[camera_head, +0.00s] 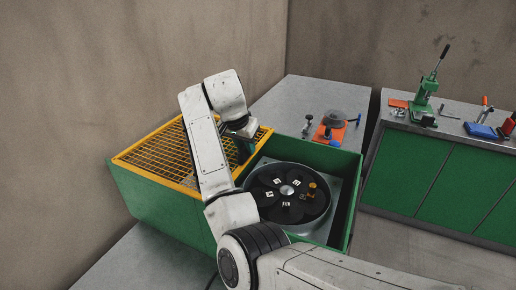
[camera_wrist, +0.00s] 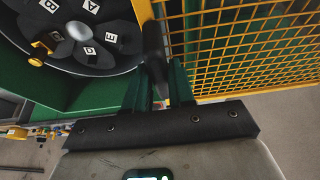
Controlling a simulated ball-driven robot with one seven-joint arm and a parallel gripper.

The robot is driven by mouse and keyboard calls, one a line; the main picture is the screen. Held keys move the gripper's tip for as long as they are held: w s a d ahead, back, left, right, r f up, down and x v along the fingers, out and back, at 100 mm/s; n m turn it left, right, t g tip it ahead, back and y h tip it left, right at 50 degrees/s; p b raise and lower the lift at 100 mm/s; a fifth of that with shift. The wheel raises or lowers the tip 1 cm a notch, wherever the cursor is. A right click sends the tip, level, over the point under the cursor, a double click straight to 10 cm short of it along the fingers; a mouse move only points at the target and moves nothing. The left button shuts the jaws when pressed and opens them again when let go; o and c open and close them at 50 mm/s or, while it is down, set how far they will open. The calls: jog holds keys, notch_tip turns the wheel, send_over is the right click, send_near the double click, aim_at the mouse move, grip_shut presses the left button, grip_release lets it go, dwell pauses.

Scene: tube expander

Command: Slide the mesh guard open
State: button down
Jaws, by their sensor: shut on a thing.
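The mesh guard (camera_head: 160,152), a yellow frame with yellow wire mesh, lies over the left part of the green machine box (camera_head: 165,208). It also shows at the right of the wrist view (camera_wrist: 235,48). The right part of the box is uncovered, with the dark round expander head (camera_head: 290,193) and its lettered segments in plain sight. My gripper (camera_wrist: 158,82) is at the guard's right edge, shut on a dark upright handle (camera_wrist: 152,42) beside the yellow frame. In the head view, my arm hides part of the guard's right side and the fingertips.
A grey table behind the box holds an orange-based tool (camera_head: 331,128). A second bench with green doors (camera_head: 410,175) stands to the right, carrying a green press (camera_head: 425,100) and small tools. A wall is close on the left. Floor shows between box and bench.

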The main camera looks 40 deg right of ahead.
jog(key=shift+w+a+r, duration=0.1)
jog(key=shift+w+a, duration=0.25)
jog(key=shift+w, duration=0.55)
jog(key=shift+w+a+r, duration=0.1)
jog(key=shift+w+a, duration=0.2)
jog(key=shift+w, duration=0.55)
jog(key=c, duration=1)
grip_release()
jog(key=shift+w+f, duration=0.1)
jog(key=shift+w, duration=0.05)
jog(key=shift+c, duration=0.2)
jog(key=b+v, duration=0.2)
jog(key=v, duration=0.8)
jog(key=shift+a+r, duration=0.2)
jog(key=shift+r, duration=0.15)
